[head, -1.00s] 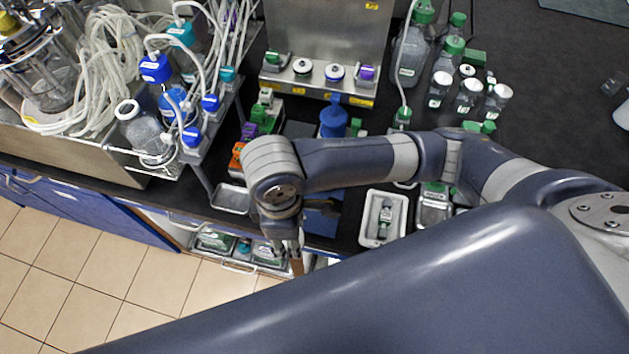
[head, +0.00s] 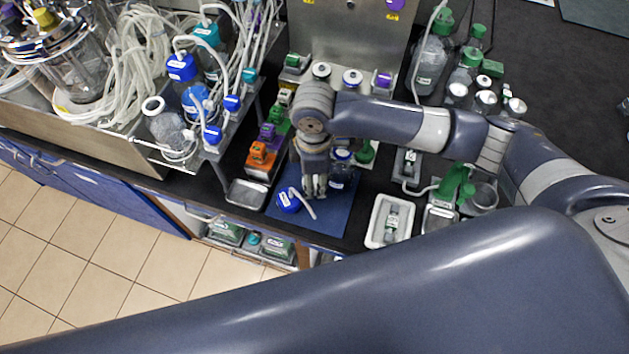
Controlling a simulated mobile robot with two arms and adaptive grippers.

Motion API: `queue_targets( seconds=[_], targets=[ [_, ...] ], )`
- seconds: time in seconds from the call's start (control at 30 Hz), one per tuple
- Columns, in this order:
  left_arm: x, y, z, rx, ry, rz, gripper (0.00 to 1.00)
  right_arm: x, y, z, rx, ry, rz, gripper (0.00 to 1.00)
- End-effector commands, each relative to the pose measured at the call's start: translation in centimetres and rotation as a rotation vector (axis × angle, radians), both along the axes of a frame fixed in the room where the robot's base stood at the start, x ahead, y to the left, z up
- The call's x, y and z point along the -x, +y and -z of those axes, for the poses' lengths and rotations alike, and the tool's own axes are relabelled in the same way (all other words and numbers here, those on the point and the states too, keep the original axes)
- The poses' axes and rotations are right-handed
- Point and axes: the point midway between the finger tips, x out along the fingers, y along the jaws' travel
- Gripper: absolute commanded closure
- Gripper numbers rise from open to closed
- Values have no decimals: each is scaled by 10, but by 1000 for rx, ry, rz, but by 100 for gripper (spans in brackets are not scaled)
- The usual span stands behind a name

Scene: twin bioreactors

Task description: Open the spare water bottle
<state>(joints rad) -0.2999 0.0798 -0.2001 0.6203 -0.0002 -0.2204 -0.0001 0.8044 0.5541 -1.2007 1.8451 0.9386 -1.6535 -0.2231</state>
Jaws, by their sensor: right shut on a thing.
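A clear bottle with a blue top (head: 342,170) stands on a blue mat (head: 335,222) in the head view, partly behind my right gripper. I take it for the spare water bottle, but its label is too small to read. My right gripper (head: 315,190) points down over the mat, just left of this bottle. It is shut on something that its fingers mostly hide. A blue cap (head: 288,201) with a short white tube is at the left of the fingers. I cannot tell whether the fingers touch it. My left gripper is not in view.
A white tray (head: 370,243) with a small bottle is right of the mat. A metal tray (head: 247,193) and an orange block (head: 258,163) are on the left. Capped bottles with tubing stand in a rack at the upper left. Green-capped bottles (head: 430,65) stand at the back right.

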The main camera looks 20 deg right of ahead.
Motion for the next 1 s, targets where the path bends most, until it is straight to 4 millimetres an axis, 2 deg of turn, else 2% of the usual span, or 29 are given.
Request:
queue_targets(
  seconds=[0.3, 0.67, 0.7, 0.73, 0.77, 1.0],
  targets=[
    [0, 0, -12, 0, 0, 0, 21, 0, -1, 34, 2, 0, -1, 87],
    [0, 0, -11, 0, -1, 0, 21, 0, -1, 38, 2, 0, -1, 87],
    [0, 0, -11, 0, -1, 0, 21, 0, -1, 38, 2, 0, -1, 50],
    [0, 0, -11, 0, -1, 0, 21, 0, -1, 38, 1, 0, -1, 43],
    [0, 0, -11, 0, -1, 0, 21, 0, -1, 38, 2, 0, -1, 38],
    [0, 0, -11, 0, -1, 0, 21, 0, -1, 38, 2, 0, -1, 38]
  ],
)
